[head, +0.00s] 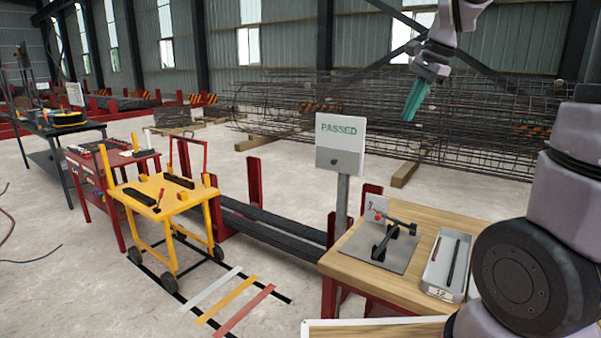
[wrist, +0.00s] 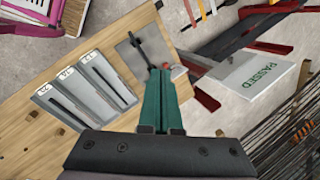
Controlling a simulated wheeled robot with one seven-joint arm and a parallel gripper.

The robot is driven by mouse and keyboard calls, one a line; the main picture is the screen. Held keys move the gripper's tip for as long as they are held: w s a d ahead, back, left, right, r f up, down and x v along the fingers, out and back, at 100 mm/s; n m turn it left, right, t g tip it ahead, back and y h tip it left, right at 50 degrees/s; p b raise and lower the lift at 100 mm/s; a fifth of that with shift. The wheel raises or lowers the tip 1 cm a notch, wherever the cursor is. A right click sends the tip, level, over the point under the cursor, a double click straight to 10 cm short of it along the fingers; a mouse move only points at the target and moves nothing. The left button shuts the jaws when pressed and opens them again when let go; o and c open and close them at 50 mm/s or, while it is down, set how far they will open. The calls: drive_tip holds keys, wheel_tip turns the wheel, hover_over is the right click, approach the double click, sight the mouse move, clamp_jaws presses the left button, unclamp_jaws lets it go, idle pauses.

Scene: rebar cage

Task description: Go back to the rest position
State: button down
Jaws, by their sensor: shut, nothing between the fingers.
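My gripper (head: 416,99) has teal fingers and hangs in the air at the upper right of the head view, above the wooden bench (head: 440,219) and in front of the rebar cage. In the wrist view my gripper (wrist: 162,100) points down toward the bench, fingers together with nothing between them. Below it on the bench is a grey plate (head: 399,252) with a black bar fixture (head: 385,240) and a small red knob. The plate also shows in the wrist view (wrist: 135,55), partly hidden by the fingers.
A grey tray (head: 430,275) holds dark rods; the wrist view shows several such trays (wrist: 85,90). A "PASSED" sign (head: 340,145) stands on a post beside the bench. The long rebar cage (head: 300,105) lies behind. A yellow cart (head: 160,192) stands left. Floor around the coloured stripes is clear.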

drive_tip(key=s+a+r+n+t, duration=0.1)
drive_tip(key=s+n+t, duration=0.3)
drive_tip(key=s+n, duration=0.5)
drive_tip(key=s+r, duration=0.1)
drive_tip(key=s, duration=0.8)
drive_tip(key=shift+s+a+n+h, duration=0.25)
drive_tip(key=shift+a+n+h, duration=0.05)
drive_tip(key=shift+a+h, duration=0.1)
idle(2.1)
